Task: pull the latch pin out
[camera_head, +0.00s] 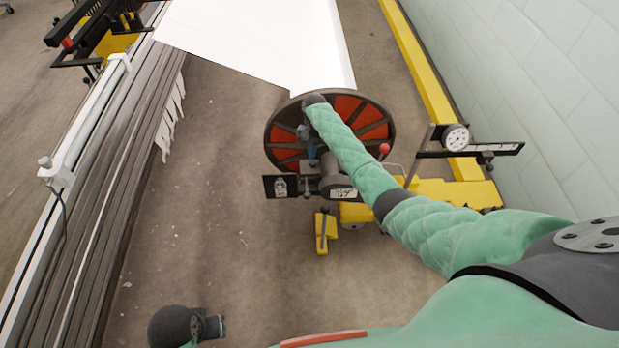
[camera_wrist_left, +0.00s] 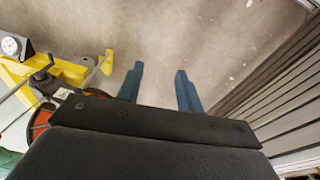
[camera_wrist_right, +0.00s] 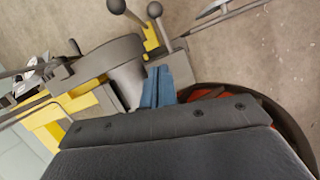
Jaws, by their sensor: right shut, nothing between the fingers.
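My right gripper (camera_head: 311,150) is in front of the red-and-black beam wheel (camera_head: 377,113), near its hub. In the right wrist view its blue fingers (camera_wrist_right: 158,72) are together with nothing between them, beside a grey cylindrical housing (camera_wrist_right: 128,80). Two black ball-ended levers (camera_wrist_right: 116,7) (camera_wrist_right: 155,10) stand just beyond the fingertips. I cannot tell which part is the latch pin; the arm and gripper hide part of the hub. My left gripper (camera_head: 218,327) is low over the floor, away from the wheel. In the left wrist view its fingers (camera_wrist_left: 160,80) are apart and empty.
A white sheet (camera_head: 265,40) runs up from the wheel. A yellow frame (camera_head: 455,192) with a dial gauge (camera_head: 456,137) and red-knobbed lever (camera_head: 384,148) stands right of it, near the wall. A long slatted machine bed (camera_head: 110,150) lies left. The floor between is clear.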

